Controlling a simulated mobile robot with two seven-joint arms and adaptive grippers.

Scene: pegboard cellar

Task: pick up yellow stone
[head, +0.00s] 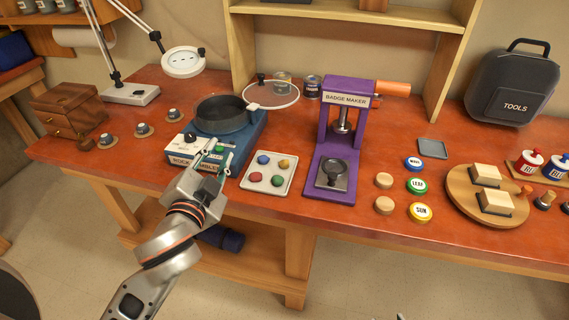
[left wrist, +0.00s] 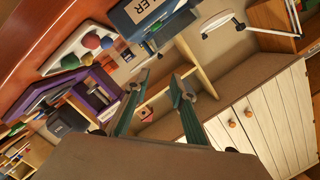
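The yellow stone (head: 284,163) lies in the back right of a pale square tray (head: 246,185) on the red-brown workbench. Blue (head: 263,159), red (head: 277,180) and green (head: 255,176) stones share the tray. My left gripper (head: 216,155) is left of the tray, in front of the blue rock tumbler, with nothing between its fingers. In the left wrist view its two green fingers (left wrist: 160,80) stand apart.
The rock tumbler (head: 230,148) with its round lid stands left of the tray. The purple badge maker (head: 322,190) stands close on its right. Badges and wooden discs (head: 384,205) lie further right. A magnifier lamp (head: 183,62) stands at back left.

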